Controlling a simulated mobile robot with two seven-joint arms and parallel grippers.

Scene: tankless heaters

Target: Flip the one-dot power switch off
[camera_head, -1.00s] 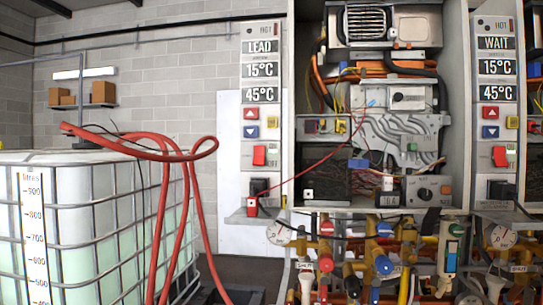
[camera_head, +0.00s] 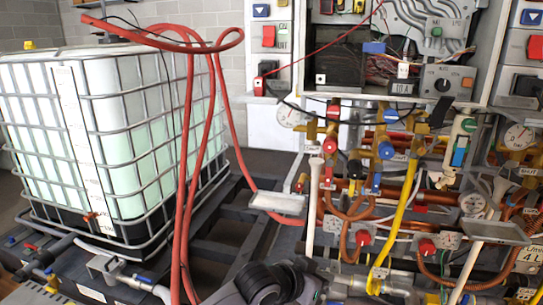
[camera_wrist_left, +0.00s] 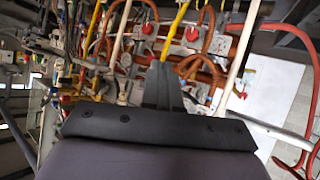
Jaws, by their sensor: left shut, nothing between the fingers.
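A red rocker switch (camera_head: 269,36) sits on the left heater's panel at the top of the head view. Another red switch (camera_head: 536,46) is on the right heater's panel at the right edge. Dot marks are too small to read, so I cannot tell which switch has one dot. My left gripper (camera_wrist_left: 162,85) is shut and empty in the left wrist view, in front of the pipes and valves. Dark parts of my arm show at the bottom of the head view, well below the switches. My right gripper is not in view.
A caged white tank (camera_head: 110,130) stands at left, with a thick red hose (camera_head: 190,130) looping over it. Copper pipes, yellow pipes (camera_head: 400,215) and several valves crowd the space below the heaters. A small metal tray (camera_head: 277,204) juts out near the middle.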

